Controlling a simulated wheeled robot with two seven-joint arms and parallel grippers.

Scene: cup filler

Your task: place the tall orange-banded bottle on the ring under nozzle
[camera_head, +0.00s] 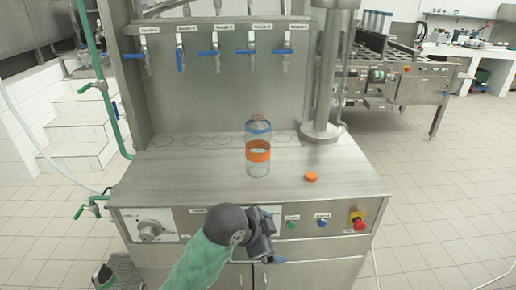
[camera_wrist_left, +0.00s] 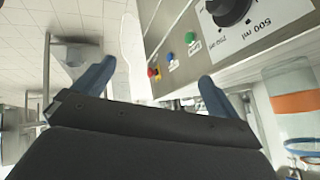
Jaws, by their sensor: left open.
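The tall clear bottle with an orange band (camera_head: 258,152) stands upright on the steel worktop, in front of the row of rings. Blue shows near its top; I cannot tell whether that is its own or a bottle behind. It also shows at the right edge of the left wrist view (camera_wrist_left: 293,103). Several ring marks (camera_head: 192,141) lie along the back of the worktop, under the nozzles (camera_head: 215,52). My left gripper (camera_head: 271,238) is open and empty in front of the machine's control panel, nearer than the bottle and apart from it. My right gripper is out of view.
An orange cap (camera_head: 311,176) lies on the worktop (camera_head: 190,178), right of the bottle. A thick steel post (camera_head: 323,85) rises at the right back. The front panel carries a dial (camera_head: 150,230), buttons and a red stop knob (camera_head: 358,222). The worktop's left part is clear.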

